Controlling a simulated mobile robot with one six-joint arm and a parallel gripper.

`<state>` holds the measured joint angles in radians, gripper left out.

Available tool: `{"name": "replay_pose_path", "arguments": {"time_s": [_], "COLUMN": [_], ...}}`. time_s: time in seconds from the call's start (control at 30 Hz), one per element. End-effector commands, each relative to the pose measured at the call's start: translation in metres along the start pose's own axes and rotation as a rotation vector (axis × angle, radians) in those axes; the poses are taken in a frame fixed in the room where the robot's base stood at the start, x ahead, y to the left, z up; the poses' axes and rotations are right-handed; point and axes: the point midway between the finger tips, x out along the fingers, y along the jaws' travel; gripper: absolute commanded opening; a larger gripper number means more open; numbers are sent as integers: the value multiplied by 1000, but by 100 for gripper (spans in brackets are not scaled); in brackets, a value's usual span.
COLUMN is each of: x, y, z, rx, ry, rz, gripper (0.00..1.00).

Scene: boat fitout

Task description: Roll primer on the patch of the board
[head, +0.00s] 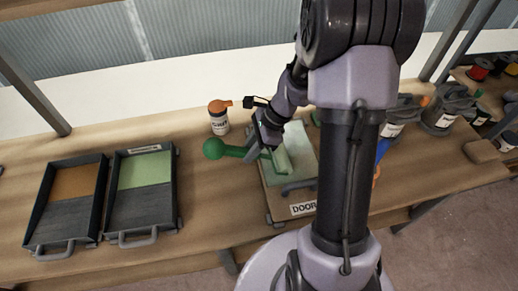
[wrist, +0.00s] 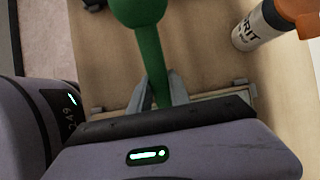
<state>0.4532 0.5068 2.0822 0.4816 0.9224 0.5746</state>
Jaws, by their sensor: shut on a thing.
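My gripper (head: 262,150) is shut on the green handle (head: 236,151) of a roller. The handle's round green knob (head: 213,149) points left. In the wrist view the fingers (wrist: 158,92) pinch the green handle (wrist: 150,55), which runs up to its knob. The roller's pale green sleeve (head: 282,160) is over the board (head: 304,160), seemingly on its surface; contact is hard to tell. The board has a pale greenish face and lies on the bench with a "DOOR" label (head: 303,208) at its front. My arm hides part of its right side. The patch's outline is unclear.
A tray with light green paint (head: 143,170) stands left on the bench, beside a tray with brown paint (head: 75,182). A white bottle with an orange cap (head: 219,118) stands behind the knob, also in the wrist view (wrist: 257,25). Grey cans (head: 440,117) stand at right.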

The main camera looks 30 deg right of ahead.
Motion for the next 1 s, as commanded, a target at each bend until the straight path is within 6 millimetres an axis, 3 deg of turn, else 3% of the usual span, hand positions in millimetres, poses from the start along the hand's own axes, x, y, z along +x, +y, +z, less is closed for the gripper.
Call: {"name": "replay_pose_path", "arguments": {"time_s": [0.23, 0.43, 0.6, 0.87, 1.0], "x": [1, 19, 25, 23, 7], "y": [0, 0, 0, 0, 0], "z": [2, 30, 41, 42, 50], "rx": [-1, -4, -1, 0, -1], "ry": [0, 0, 1, 1, 1], "rz": [0, 1, -1, 0, -1], "gripper": [0, 0, 0, 0, 0]}}
